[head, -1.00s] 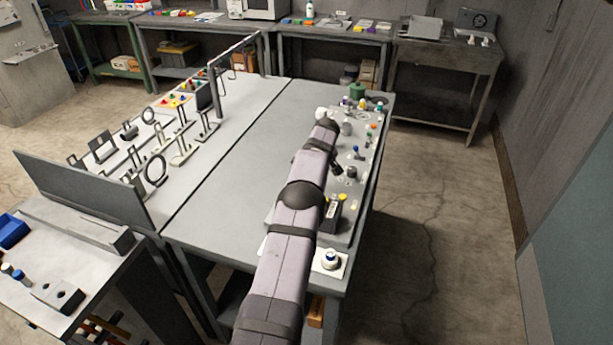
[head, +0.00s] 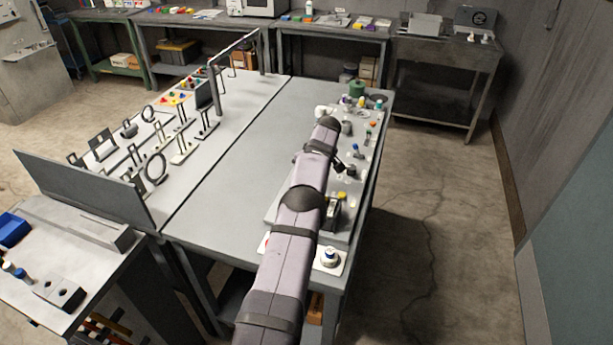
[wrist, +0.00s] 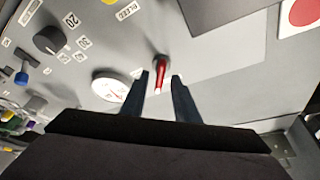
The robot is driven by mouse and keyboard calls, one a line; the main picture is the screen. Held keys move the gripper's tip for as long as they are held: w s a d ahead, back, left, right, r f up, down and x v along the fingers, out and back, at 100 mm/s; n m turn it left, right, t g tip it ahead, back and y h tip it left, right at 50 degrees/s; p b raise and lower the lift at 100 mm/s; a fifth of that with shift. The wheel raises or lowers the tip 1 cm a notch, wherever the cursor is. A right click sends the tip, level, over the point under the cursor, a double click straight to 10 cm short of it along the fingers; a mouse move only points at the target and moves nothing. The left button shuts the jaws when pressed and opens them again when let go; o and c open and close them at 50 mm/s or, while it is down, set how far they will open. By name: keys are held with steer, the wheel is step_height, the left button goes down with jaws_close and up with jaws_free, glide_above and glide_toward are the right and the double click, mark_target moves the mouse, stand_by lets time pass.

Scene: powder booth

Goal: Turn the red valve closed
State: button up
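The red valve handle (wrist: 162,72) is a short red lever with a pale tip on a grey panel, near the middle of the wrist view. My gripper (wrist: 160,77) is open, its two dark fingers apart, one on each side of the lever in the picture. A gap shows on both sides of the lever. I cannot tell how deep it lies between the fingers. In the head view my arm hides the valve and the gripper.
A round white gauge (wrist: 110,87) lies just left of the fingers. A black knob (wrist: 48,40) and a blue-handled fitting (wrist: 22,76) are further left. A red disc (wrist: 302,12) is at upper right. The grey table (head: 235,150) left of my arm is largely clear.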

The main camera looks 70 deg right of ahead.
steer(key=shift+r, duration=0.15)
steer(key=b+v, duration=0.3)
steer(key=v, duration=0.4)
stand_by(0.4)
steer(key=shift+s+a, duration=0.1)
